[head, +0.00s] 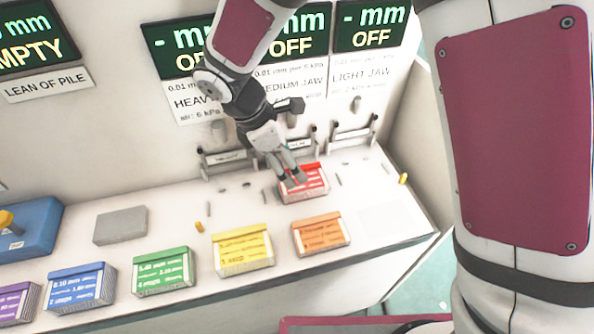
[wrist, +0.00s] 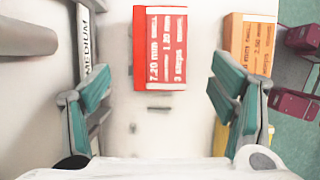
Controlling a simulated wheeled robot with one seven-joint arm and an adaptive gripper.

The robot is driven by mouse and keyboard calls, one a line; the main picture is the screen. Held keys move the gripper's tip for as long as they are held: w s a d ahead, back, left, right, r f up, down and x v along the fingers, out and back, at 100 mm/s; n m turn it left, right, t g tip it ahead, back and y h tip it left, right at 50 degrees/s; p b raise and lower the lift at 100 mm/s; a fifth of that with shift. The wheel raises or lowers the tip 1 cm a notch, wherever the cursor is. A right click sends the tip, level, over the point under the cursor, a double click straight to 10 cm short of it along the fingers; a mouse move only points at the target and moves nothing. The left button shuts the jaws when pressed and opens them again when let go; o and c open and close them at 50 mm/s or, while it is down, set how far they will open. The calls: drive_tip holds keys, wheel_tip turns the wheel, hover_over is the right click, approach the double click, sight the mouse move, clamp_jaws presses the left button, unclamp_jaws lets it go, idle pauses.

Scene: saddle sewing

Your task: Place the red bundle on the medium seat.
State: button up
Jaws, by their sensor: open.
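The red bundle (head: 304,185) lies on the white bench in front of the jaw stations. In the wrist view the red bundle (wrist: 160,48) shows its white print, including "7.20 mm". My gripper (head: 291,179) is over its left part in the head view and hides some of it. In the wrist view my gripper (wrist: 158,85) is open, its teal pads apart on either side of the bundle's line, with clear gaps. The medium station's label (wrist: 88,45) is left of the bundle. In the head view the medium station (head: 298,146) stands behind the bundle, partly hidden by my gripper.
An orange bundle (head: 321,234) lies in front of the red one, and a yellow bundle (head: 243,249) is to its left. Green (head: 163,270) and blue (head: 82,287) bundles lie farther left. A grey block (head: 120,226) is behind them. Small pegs stand around the red bundle.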

drive_tip(key=s+d+r+m+y, duration=0.1)
drive_tip(key=s+d+r+m, duration=0.1)
drive_tip(key=d+r+m, duration=0.5)
drive_tip(key=s+d+r+m+y, duration=0.1)
drive_tip(key=s+d+r+m, duration=0.15)
drive_tip(key=d+r, duration=0.4)
drive_tip(key=s+d+r+m+t+y, duration=0.1)
drive_tip(key=s+d+r+m+t, duration=0.1)
drive_tip(key=s+m, duration=0.4)
drive_tip(key=s+d+r+m+t+y, duration=0.1)
drive_tip(key=s+d+r+m+t, duration=0.1)
drive_tip(key=s+d+r+m, duration=0.3)
drive_tip(key=shift+s+d+m, duration=0.35)
drive_tip(key=shift+s+d, duration=0.15)
drive_tip(key=shift+s, duration=0.25)
drive_tip(key=shift+s, duration=0.1)
